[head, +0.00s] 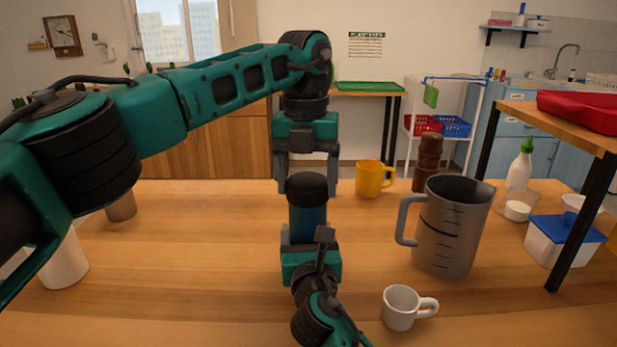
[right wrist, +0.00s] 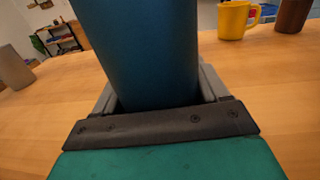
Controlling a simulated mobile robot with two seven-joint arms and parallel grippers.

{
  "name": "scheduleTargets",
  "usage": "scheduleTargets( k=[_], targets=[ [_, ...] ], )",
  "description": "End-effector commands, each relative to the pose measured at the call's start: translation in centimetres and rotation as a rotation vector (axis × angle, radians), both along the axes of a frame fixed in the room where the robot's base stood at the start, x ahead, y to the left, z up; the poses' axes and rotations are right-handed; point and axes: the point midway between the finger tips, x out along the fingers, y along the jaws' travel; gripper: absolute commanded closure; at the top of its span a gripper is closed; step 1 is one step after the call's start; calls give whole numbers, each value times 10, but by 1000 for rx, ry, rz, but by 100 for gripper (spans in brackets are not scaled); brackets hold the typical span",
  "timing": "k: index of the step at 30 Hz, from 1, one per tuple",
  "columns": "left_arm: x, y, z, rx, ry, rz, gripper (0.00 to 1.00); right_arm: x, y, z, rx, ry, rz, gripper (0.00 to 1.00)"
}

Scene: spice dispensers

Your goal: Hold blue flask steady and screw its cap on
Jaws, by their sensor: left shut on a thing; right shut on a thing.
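The blue flask (head: 308,222) stands upright in the middle of the table, with its black cap (head: 307,187) at its top. My left gripper (head: 307,172) points straight down from above, its fingers on both sides of the cap, shut on it. My right gripper (head: 309,238) comes from the near side and is shut on the flask's lower body. In the right wrist view the blue flask body (right wrist: 140,50) sits between the grey fingers, and the cap is out of frame. I cannot tell how far the cap is threaded.
A grey measuring jug (head: 452,235) and a white cup (head: 402,308) stand to the right. A yellow mug (head: 372,180) and a brown grinder (head: 428,158) are behind. A blue-lidded tub (head: 565,240) is at far right. A white container (head: 65,262) is at left. The table between is clear.

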Motion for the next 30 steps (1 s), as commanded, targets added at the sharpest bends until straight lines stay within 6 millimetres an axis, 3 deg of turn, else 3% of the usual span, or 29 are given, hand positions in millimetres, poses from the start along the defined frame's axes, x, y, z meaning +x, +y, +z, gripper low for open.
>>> scheduleTargets(
  k=[30],
  targets=[
    [8, 3, 0, -2, 0, -1905, 64, 0, 0, -1, 1, 2, 1, 100]
  ],
)
